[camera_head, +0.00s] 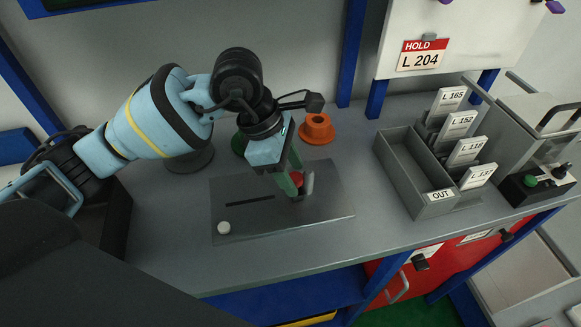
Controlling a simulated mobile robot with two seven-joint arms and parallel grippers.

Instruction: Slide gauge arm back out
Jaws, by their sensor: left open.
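A dark flat gauge plate (330,205) lies on the grey bench, with a narrow dark slot (250,201) and a white round knob (224,228) at its left. A red piece (297,180) and a short grey upright post (310,183) stand near the plate's right half. I cannot tell for sure which part is the gauge arm. My left gripper (296,187) points down over the plate, open, its green fingers right at the red piece. The fingers partly hide the red piece, and contact cannot be told. My right gripper is out of view.
An orange spool-like part (318,129) stands behind the gripper. A grey OUT tray (416,183) and a rack of labelled cards (459,124) are at the right, beside a grey machine (531,129). A HOLD L 204 sign (420,57) hangs above. The bench front right of the plate is clear.

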